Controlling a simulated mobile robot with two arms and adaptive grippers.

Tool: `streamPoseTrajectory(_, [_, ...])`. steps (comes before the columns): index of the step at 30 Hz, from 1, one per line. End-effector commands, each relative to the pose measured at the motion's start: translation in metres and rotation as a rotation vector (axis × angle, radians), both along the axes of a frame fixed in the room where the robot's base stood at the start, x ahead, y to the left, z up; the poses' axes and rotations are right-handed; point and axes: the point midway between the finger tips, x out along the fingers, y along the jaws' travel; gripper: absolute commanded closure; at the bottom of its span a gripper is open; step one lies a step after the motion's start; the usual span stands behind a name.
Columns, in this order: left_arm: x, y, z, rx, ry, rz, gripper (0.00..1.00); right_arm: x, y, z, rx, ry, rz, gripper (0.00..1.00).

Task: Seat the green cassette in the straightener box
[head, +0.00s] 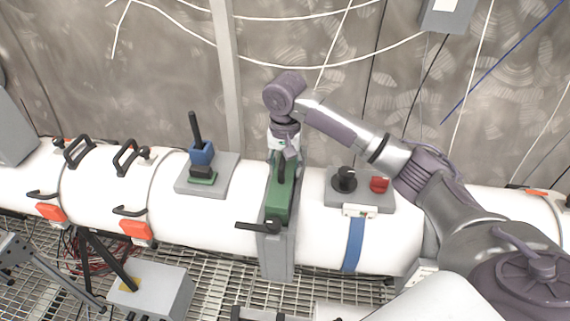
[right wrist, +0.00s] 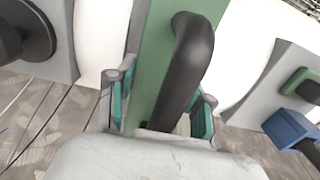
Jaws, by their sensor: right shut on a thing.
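The green cassette (head: 281,198) with its black bar handle lies along the grey straightener box (head: 277,258) on the white pipe. Its lower part is hidden, so how deep it sits cannot be told. My right gripper (head: 284,153) comes down from above at the cassette's far end. In the right wrist view, my right gripper (right wrist: 160,112) has a finger on each side of the cassette (right wrist: 150,62), shut on it, with the black handle (right wrist: 190,60) between them. A black lever (head: 258,227) sticks out left at the box's near end. My left gripper is not in view.
Left of the box, a grey plate (head: 226,170) carries a blue block (head: 202,153) with a black handle. Right of it, another plate has a black knob (head: 345,179) and a red part (head: 379,185). A blue strap (head: 354,245) crosses the pipe. Cables hang on the wall behind.

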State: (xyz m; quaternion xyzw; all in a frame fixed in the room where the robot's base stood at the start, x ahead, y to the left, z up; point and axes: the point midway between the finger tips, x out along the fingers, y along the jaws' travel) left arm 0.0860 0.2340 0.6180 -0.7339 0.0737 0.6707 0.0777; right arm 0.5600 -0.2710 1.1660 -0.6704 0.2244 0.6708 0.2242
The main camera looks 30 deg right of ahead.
Motion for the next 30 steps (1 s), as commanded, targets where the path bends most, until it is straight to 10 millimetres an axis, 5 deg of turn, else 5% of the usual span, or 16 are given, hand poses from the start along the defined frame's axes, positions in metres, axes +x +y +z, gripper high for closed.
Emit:
streamPoseTrajectory(21, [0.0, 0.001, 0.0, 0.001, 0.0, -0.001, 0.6, 0.001, 0.0, -0.01, 0.002, -0.003, -0.001, 1.0])
streamPoseTrajectory(22, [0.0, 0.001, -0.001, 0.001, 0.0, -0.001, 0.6, 0.0, 0.0, -0.012, 0.001, 0.001, 0.0, 0.47])
streamPoseTrajectory(26, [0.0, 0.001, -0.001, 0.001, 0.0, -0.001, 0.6, 0.0, 0.0, -0.012, 0.001, 0.001, 0.0, 0.25])
streamPoseTrajectory(30, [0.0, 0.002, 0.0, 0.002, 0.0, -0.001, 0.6, 0.0, 0.0, -0.012, 0.001, 0.001, 0.0, 0.23])
